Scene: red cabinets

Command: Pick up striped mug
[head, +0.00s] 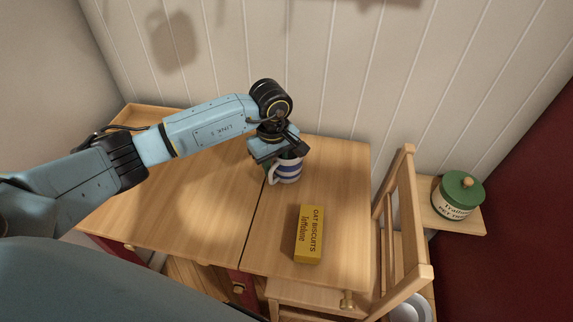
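The striped mug (288,171) is white with blue bands and stands upright on the wooden table in the head view. Its handle points to the left. My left gripper (279,153) is right above the mug, pointing down, and covers part of its rim. The fingers are mostly hidden by the gripper body, so I cannot tell if they touch the mug or how far apart they are. My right gripper is not in view.
A yellow oat biscuits box (309,234) lies on the wooden table (200,205) in front of the mug. A wooden chair (403,225) stands at the table's right side. A green-lidded jar (457,195) sits on a small shelf. The table's left part is clear.

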